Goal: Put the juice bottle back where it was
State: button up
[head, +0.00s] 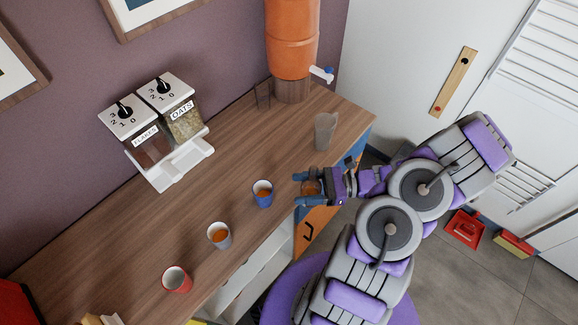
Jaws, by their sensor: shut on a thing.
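My gripper (309,187) is in the head view at the front edge of the wooden counter, right of the blue cup. It is shut on a small, round, amber-brown thing (312,187), which I take to be the juice bottle. The fingers hide much of it, and I cannot tell whether it touches the counter. A blue cup (263,194) and a grey cup (218,235) hold orange liquid. A red cup (176,279) stands farther left, its contents unclear. A clear greyish vessel (325,130) stands behind my gripper.
The wooden counter (225,165) has bare room behind the cups. A double cereal dispenser (160,130) stands at the wall. An orange drink dispenser (291,45) with a tap stands at the back, beside a dark clear glass (262,96). A red dustpan (465,229) lies on the floor.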

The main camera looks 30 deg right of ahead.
jog(key=shift+w+d+f+b, duration=0.35)
jog(key=shift+w+f+b, duration=0.55)
jog(key=shift+w, duration=1.7)
jog(key=shift+w+d+f+b, duration=0.3)
jog(key=shift+w+f+b, duration=0.5)
jog(key=shift+w, duration=1.8)
jog(key=shift+w+d+f+b, duration=0.35)
jog(key=shift+w+f+b, duration=0.55)
jog(key=shift+w, duration=1.7)
jog(key=shift+r, duration=0.1)
jog(key=o, duration=1)
jog(key=p+v, duration=0.3)
jog(key=v, duration=0.9)
